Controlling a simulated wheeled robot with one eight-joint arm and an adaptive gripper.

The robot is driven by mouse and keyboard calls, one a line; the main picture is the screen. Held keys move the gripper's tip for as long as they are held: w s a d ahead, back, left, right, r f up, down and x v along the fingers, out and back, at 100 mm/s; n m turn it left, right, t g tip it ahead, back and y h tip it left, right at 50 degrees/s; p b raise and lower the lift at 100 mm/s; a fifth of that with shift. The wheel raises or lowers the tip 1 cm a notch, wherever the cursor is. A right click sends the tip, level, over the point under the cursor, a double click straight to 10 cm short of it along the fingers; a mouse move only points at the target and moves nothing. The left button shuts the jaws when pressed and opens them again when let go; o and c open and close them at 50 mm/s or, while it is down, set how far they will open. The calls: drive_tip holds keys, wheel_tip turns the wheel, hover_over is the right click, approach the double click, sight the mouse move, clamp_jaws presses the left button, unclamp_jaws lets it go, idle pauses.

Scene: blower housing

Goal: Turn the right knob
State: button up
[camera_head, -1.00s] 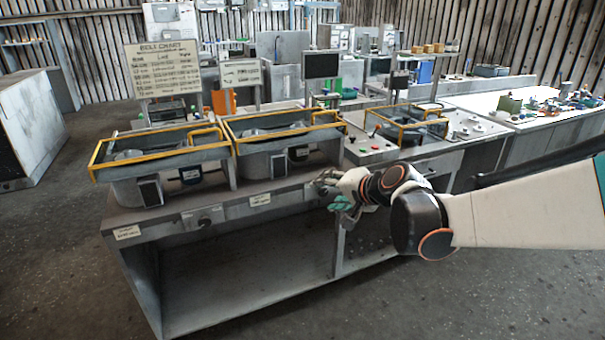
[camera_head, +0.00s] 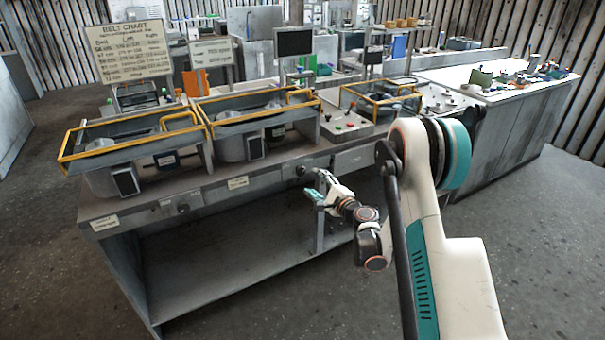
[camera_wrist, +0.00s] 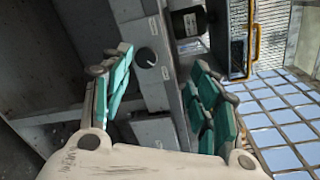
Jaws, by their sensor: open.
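The right knob (camera_head: 301,171) is a small dark round knob on the grey front panel of the bench. In the wrist view a round dark knob with a pale rim (camera_wrist: 145,57) shows on the panel between my fingers, closer to the left finger. My gripper (camera_head: 313,184) is just in front of the panel, by the right knob. In the wrist view my gripper (camera_wrist: 165,63) has its two teal-padded fingers wide apart with nothing between the pads. I cannot tell how far the fingertips are from the knob. The left knob (camera_head: 183,208) is on the same panel, further left.
A small control panel with coloured buttons (camera_head: 345,125) is behind at the right. The bench has an open lower shelf (camera_head: 225,270). The floor in front is clear.

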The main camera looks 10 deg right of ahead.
drive_tip(key=m, duration=0.2)
approach(301, 172)
drive_tip(key=shift+t, duration=0.4)
drive_tip(key=b+x, duration=0.1)
drive_tip(key=x, duration=0.1)
drive_tip(key=b+x, duration=0.1)
drive_tip(key=x, duration=0.2)
drive_tip(key=f+b+x, duration=0.1)
drive_tip(key=x, duration=0.1)
drive_tip(key=shift+w, duration=0.15)
drive_tip(key=shift+b+x, duration=0.4)
drive_tip(key=shift+x, duration=0.45)
drive_tip(key=shift+r, duration=0.1)
drive_tip(key=c, duration=1.1)
